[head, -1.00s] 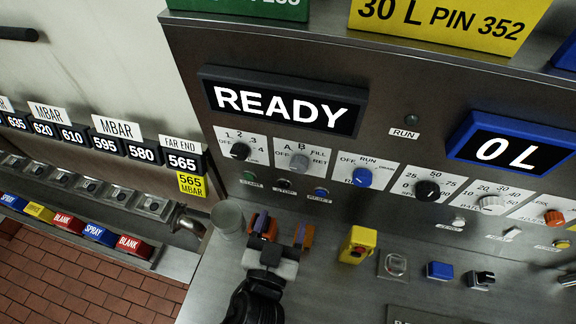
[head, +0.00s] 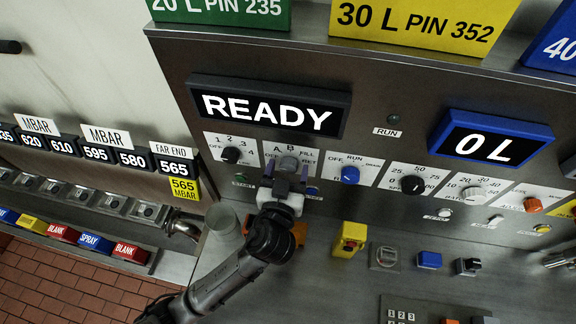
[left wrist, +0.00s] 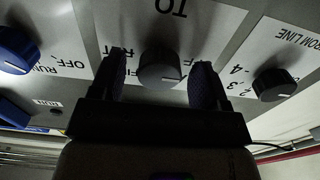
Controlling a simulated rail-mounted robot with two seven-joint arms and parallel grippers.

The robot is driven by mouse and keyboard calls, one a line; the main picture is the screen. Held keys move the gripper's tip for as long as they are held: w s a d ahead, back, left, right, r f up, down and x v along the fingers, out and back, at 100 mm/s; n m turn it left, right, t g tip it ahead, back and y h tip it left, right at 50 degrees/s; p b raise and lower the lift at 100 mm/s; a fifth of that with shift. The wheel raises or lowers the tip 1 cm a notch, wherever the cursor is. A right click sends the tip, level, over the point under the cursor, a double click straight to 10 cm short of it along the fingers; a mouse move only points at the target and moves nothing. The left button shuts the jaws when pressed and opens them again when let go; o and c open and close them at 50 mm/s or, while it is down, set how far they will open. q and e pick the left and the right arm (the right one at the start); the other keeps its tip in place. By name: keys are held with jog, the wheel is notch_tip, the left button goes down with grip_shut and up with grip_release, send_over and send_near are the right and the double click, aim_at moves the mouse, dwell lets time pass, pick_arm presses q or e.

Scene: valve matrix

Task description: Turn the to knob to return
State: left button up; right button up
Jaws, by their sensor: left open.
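The "to" knob (head: 289,163) is a grey round dial on a white plate marked A, B, FILL and RET on the sloping panel. In the left wrist view the same grey knob (left wrist: 160,68) sits under an upside-down "TO" label, with a white mark at its lower right. My left gripper (head: 286,173) is open at the knob, one finger on each side of it. In the left wrist view the fingers of my left gripper (left wrist: 160,80) straddle the knob with small gaps visible. The gripper hides part of the plate. My right gripper is not in view.
A black knob (head: 230,155) is left of the grey one and a blue knob (head: 350,175) is right of it. A yellow block (head: 349,239) stands on the lower ledge. The READY display (head: 268,107) is above. A grey cylinder (head: 224,226) stands left of my arm.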

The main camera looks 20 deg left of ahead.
pick_arm(q)
jog(key=shift+w, duration=0.35)
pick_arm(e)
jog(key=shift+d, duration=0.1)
pick_arm(q)
jog(key=c, duration=0.9)
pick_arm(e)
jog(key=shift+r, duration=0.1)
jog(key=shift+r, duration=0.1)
